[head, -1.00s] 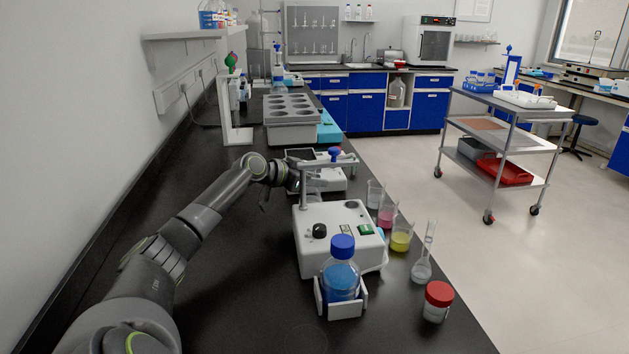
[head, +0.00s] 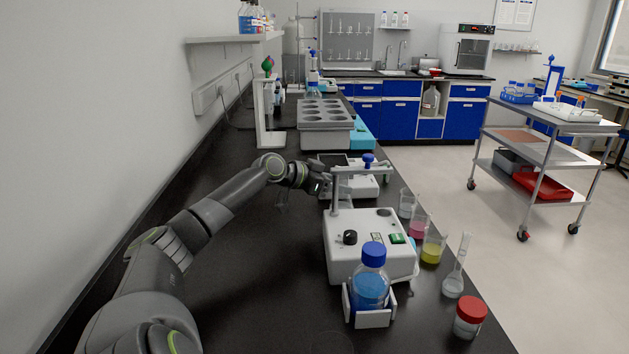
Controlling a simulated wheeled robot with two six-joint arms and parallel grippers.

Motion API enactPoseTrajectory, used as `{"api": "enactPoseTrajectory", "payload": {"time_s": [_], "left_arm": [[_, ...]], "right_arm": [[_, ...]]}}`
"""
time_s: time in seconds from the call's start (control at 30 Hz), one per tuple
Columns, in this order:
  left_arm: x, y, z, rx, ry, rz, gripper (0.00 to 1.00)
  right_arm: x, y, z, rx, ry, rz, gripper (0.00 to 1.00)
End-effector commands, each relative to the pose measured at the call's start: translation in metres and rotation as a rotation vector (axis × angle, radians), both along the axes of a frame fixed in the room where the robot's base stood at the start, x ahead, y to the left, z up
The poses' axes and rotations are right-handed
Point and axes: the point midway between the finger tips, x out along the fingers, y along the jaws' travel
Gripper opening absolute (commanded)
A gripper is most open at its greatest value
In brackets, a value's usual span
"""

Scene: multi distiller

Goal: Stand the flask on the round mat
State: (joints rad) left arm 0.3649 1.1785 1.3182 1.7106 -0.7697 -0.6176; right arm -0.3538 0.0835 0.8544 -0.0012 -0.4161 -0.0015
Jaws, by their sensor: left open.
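A clear long-necked glass flask (head: 455,272) with a little pale liquid stands upright on the black bench, right of the white device. A faint round outline (head: 329,342) at the bottom edge, on the near bench, may be the round mat; it is dark and partly cut off. My left gripper (head: 320,186) is open beside the post of the white device, left of and farther back than the flask, well apart from it. Its fingers are small and partly hidden. My right gripper is out of view.
The white device (head: 368,238) and a blue-capped bottle (head: 371,283) in a white holder stand between my left arm and the flask. A red-capped jar (head: 469,318) and a beaker of yellow liquid (head: 432,248) flank the flask.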

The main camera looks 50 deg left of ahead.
Motion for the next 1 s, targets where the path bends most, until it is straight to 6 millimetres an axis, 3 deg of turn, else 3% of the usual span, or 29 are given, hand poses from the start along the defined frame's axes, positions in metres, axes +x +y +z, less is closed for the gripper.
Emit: {"api": "enactPoseTrajectory", "payload": {"time_s": [0.4,0.7,1.0], "left_arm": [[-0.052,0.015,0.021,0.005,0.006,0.0,0.51],[-0.07,0.021,0.03,0.002,0.002,-0.002,0.51],[-0.074,0.022,0.032,0.001,0.001,0.002,0.51]], "right_arm": [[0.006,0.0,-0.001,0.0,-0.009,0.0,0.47],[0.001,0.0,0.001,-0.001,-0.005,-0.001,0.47],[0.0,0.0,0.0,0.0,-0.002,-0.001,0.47]]}}
